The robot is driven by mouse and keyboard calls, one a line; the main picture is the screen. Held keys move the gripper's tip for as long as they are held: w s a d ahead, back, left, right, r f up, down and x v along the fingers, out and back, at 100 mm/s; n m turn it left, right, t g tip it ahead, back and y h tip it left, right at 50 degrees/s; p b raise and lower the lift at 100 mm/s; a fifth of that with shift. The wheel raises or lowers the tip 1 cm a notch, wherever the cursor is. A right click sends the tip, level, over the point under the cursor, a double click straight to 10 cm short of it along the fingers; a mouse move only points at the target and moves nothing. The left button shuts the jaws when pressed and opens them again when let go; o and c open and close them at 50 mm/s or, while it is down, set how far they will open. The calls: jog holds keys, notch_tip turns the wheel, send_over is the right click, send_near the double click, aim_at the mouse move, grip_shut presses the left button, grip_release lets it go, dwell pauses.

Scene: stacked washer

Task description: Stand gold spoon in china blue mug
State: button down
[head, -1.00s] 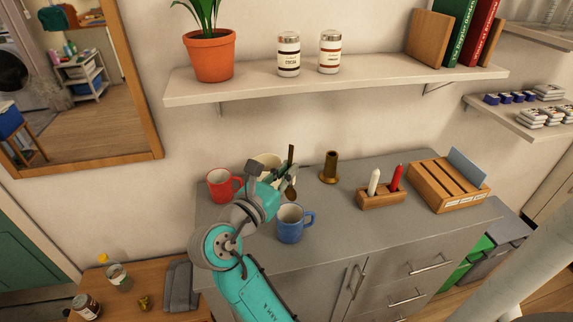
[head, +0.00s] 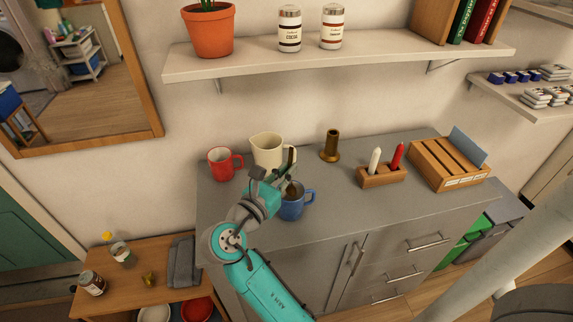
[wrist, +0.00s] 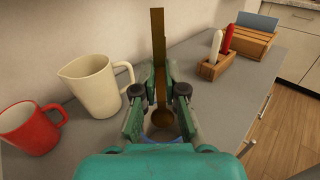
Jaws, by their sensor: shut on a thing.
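The gold spoon (wrist: 157,45) is held bowl down and roughly upright, with its handle rising above the fingers. My gripper (wrist: 159,90) is shut on it; in the head view my gripper (head: 282,175) is just above and behind the china blue mug (head: 293,208). The spoon's bowl overlaps the mug's opening in the head view. In the wrist view the bowl shows at the blue mug's rim (wrist: 160,139), and most of the mug is hidden by my gripper. I cannot tell whether the bowl is inside the mug or above it. The mug stands upright on the grey counter, handle to the right.
A cream jug (head: 267,149) and a red mug (head: 222,165) stand close behind and left. The wall shelf (head: 345,58) is above. The counter's right front is clear.

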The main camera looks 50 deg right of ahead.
jog(key=shift+f, duration=1.45)
jog(key=c, duration=1.2)
grip_release()
jog(key=a, duration=0.4)
jog(key=s+a, duration=0.1)
jog(key=a, duration=0.3)
jog(key=s+a, duration=0.1)
jog(key=a, duration=0.2)
jog(key=shift+s+a, duration=0.15)
jog(key=shift+a, duration=0.25)
